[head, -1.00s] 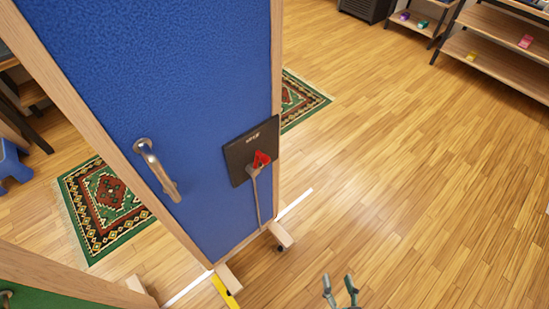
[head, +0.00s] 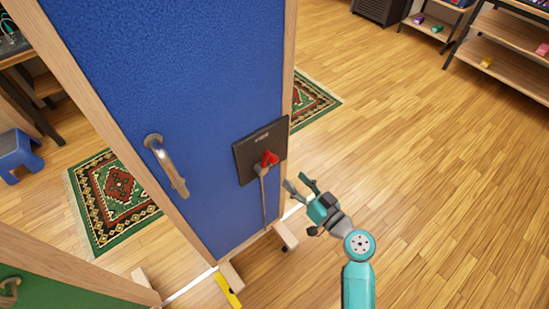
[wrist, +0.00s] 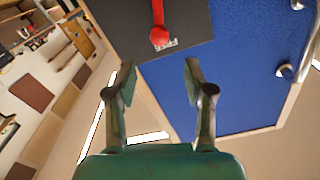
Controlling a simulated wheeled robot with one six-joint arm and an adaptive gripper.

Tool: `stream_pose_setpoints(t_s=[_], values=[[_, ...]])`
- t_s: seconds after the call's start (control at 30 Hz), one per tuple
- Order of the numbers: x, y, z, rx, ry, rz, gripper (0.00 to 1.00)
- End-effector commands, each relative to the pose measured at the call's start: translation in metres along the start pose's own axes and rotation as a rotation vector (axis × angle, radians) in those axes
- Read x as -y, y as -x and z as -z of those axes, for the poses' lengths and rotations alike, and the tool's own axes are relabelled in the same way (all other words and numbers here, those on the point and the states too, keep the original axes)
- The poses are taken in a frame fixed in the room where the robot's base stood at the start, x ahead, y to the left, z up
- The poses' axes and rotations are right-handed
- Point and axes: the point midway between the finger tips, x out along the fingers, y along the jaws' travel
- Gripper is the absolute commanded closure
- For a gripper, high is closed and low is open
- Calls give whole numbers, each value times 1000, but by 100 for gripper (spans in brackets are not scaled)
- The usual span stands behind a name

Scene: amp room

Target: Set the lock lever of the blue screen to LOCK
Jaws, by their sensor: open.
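The blue screen (head: 190,75) stands upright in a wooden frame at the left and centre of the head view. A black plate (head: 243,154) is fixed near its right edge, with a small light label on it. My gripper (head: 301,186) is open and empty, just right of and below the plate, apart from the lever. In the wrist view the open fingers (wrist: 160,80) point toward the plate.
A metal handle (head: 167,165) sits on the screen's left side. A green panel (head: 55,290) stands at the lower left. Patterned rugs (head: 112,200) lie behind. A yellow-marked floor piece (head: 228,291) lies by the screen's foot. Open wooden floor (head: 430,180) spreads to the right.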

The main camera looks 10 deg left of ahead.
Motion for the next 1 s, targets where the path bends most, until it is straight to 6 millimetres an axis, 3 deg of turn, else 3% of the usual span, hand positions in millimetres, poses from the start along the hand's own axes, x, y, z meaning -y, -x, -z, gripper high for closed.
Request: stream_pose_setpoints(t_s=[0.6, 1.0], values=[[0, -91, 0, 0, -1, -1, 47], [0, -104, -1, 1, -1, -3, 47]])
